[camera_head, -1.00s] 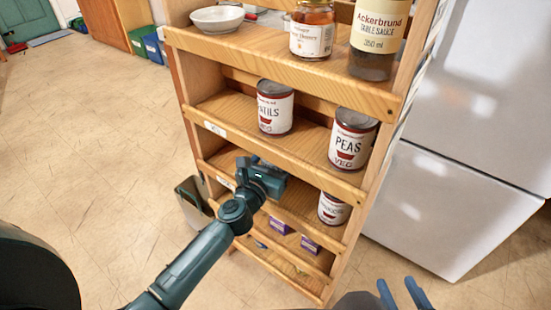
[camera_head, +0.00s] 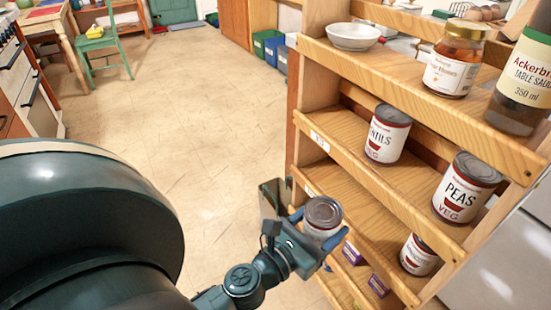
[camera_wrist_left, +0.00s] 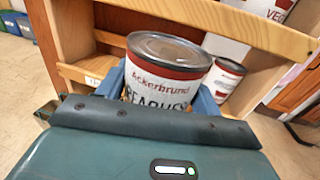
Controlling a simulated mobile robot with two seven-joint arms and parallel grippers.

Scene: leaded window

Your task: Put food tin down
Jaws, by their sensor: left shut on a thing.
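My left gripper (camera_head: 319,228) is shut on a food tin (camera_head: 323,212), grey-lidded with a red and white label. I cannot tell whether the tin touches a shelf. My right gripper is not in view.
A lentils tin (camera_head: 387,135) and a peas tin (camera_head: 465,188) stand on the shelf above. Another tin (camera_head: 417,256) and purple boxes (camera_head: 377,285) sit lower. A bowl (camera_head: 354,36), honey jar (camera_head: 455,60) and sauce bottle (camera_head: 522,85) stand higher. Open floor (camera_head: 200,110) lies left.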

